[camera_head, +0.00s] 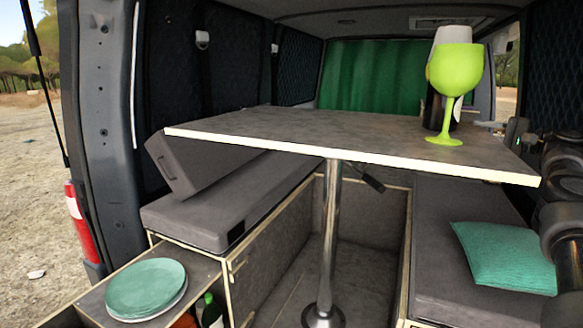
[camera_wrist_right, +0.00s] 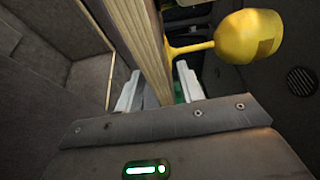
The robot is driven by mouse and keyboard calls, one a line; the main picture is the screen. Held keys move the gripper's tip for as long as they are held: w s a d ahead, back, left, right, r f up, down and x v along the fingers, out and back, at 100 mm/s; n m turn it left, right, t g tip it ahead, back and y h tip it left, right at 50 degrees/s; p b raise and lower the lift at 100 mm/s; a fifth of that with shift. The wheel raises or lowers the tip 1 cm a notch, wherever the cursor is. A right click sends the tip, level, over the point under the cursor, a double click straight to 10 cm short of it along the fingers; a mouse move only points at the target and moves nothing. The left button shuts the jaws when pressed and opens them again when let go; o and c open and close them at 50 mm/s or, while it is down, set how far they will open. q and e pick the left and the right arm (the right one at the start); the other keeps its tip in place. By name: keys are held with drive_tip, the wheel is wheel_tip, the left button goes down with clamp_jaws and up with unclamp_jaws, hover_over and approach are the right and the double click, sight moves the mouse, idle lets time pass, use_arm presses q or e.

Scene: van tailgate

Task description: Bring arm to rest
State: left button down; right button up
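My right arm (camera_head: 562,190) comes in from the right edge of the head view. Its gripper (camera_head: 516,131) is at the right edge of the table (camera_head: 270,128), close to the tabletop. In the right wrist view, the two pale fingers of the gripper (camera_wrist_right: 158,92) stand apart with nothing visibly held. The table's light edge (camera_wrist_right: 140,45) runs across the space between the fingers; contact cannot be told. My left gripper is not in view.
A bench with a green pillow (camera_head: 503,256) lies below the table at right. Green plates (camera_head: 146,287) and a bottle (camera_head: 211,312) are at lower left. The table's left half is clear.

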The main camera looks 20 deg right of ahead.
drive_tip(key=shift+p+x, duration=0.75)
drive_tip(key=shift+x, duration=0.5)
